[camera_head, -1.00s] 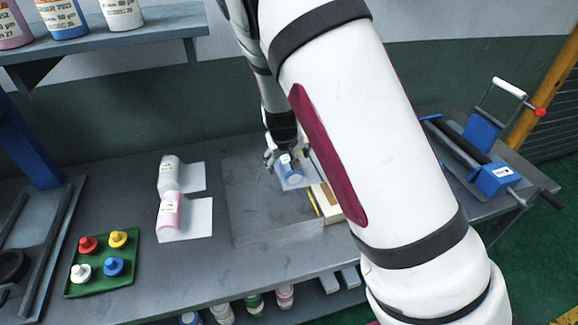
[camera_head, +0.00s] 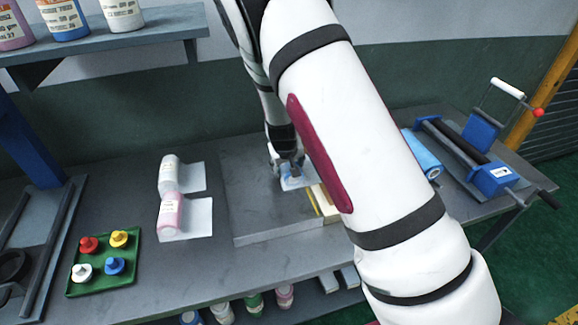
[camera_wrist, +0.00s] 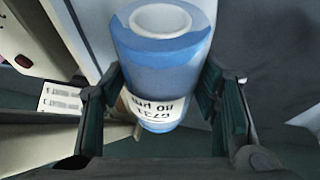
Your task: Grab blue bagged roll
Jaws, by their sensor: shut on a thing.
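The blue bagged roll (camera_wrist: 165,62) fills the upper middle of the wrist view, with a white core end at top and a white printed label. My gripper (camera_wrist: 163,92) has one dark finger on each side of it and is shut on it. In the head view, my gripper (camera_head: 285,163) is at the grey board (camera_head: 250,215) on the bench.
Another blue roll (camera_head: 422,155) lies by the roller press (camera_head: 490,175) at right. A white bagged roll (camera_head: 168,172) and a pink one (camera_head: 170,208) lie left of the board. A green tray (camera_head: 103,262) holds colored caps. A shelf (camera_head: 110,42) with bottles is upper left.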

